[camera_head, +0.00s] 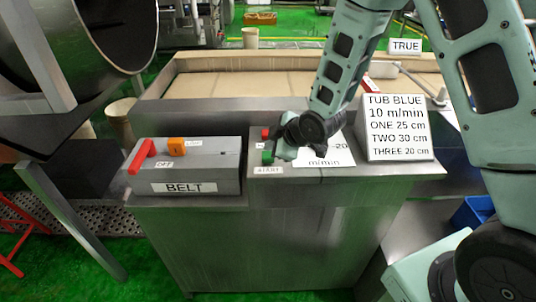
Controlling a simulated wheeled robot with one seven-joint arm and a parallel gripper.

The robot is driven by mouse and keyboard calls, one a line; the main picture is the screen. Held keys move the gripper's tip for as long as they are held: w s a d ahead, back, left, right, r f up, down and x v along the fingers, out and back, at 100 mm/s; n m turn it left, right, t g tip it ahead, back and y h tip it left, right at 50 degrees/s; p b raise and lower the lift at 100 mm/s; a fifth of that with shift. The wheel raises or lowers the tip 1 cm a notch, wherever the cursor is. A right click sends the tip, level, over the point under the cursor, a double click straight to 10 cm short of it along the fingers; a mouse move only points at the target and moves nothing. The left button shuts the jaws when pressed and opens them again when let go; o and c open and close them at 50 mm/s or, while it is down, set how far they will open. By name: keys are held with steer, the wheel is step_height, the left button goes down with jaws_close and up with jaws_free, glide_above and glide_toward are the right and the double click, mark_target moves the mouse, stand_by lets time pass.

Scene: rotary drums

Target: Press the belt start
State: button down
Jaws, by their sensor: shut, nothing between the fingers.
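The belt start looks to be the green button (267,157) on the grey cabinet top, above a small white label that is too small to read surely. A red button (265,134) sits just behind it. My gripper (276,151) is shut and empty, its tip low at the green button's right side. I cannot tell whether it touches the button. The grey box (210,178) marked BELT stands to the left, with a red lever (141,157) and an orange block (176,147) on top.
A sign (398,127) with TUB BLUE and several number lines stands right of my arm. A flat white sheet (325,152) lies partly hidden under my wrist. A tan belt (240,84) runs behind the cabinet. A big dark drum (110,30) fills the upper left.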

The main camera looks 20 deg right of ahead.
steer(key=shift+f, duration=0.15)
steer(key=shift+f+b, duration=0.3)
steer(key=shift+b, duration=0.25)
steer(key=shift+f+b, duration=0.5)
stand_by(0.6)
steer(key=shift+r, duration=0.1)
steer(key=shift+r+p, duration=0.6)
steer(key=shift+r, duration=0.2)
steer(key=shift+r, duration=0.15)
steer(key=shift+r+p, duration=1.75)
steer(key=shift+r, duration=0.65)
